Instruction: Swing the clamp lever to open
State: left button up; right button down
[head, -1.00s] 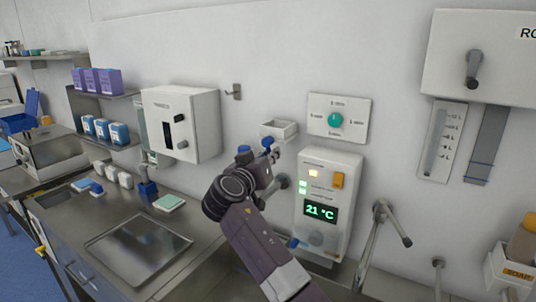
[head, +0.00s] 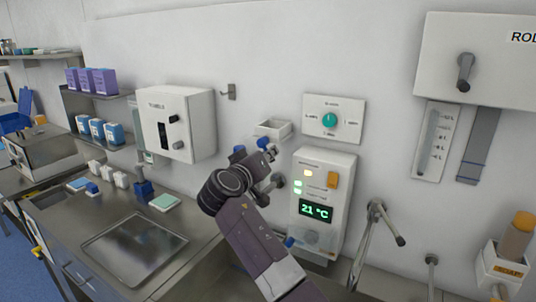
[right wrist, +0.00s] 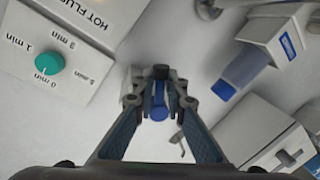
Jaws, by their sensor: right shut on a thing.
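My right gripper (head: 266,152) is at the back wall, just left of the temperature panel. In the right wrist view my right gripper (right wrist: 159,90) is shut on a blue handle piece (right wrist: 159,112), which looks like the clamp lever's grip. In the head view a blue tip (head: 263,143) shows at the fingers. The clamp's body and pivot are mostly hidden behind the gripper, so I cannot tell the lever's angle. My left gripper is not in view.
The temperature panel (head: 343,177) is close on the right. A dial plate with a teal knob (head: 329,120) and a small white tray (head: 272,129) are above. A white wall box (head: 188,140) is left. A steel counter (head: 85,215) lies lower left.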

jog(key=c, duration=1.9)
grip_release()
jog(key=shift+c, duration=0.2)
